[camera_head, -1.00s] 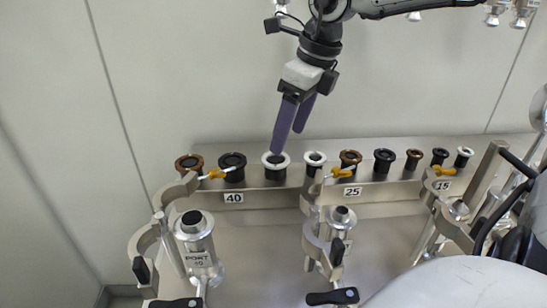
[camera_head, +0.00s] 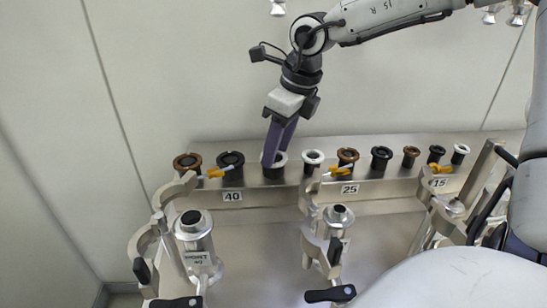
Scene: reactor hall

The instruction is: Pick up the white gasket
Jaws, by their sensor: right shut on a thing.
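My right gripper (camera_head: 271,157) reaches down from above to the row of gaskets on the metal shelf. Its purple fingers are shut on the white gasket (camera_head: 282,160) behind the 40 label (camera_head: 232,196). The fingers cover the left part of that gasket, and it still appears to be at its place on the shelf. Two other white gaskets, one near the 25 label (camera_head: 313,157) and a smaller one near the 15 label (camera_head: 460,151), stand apart from the gripper. My left gripper is not in view.
Brown (camera_head: 187,162) and black (camera_head: 231,162) gaskets stand just left of the gripper. More brown and black ones line the shelf (camera_head: 400,187) to the right. Metal ports with clamps (camera_head: 194,228) stand in front. A plain wall is behind.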

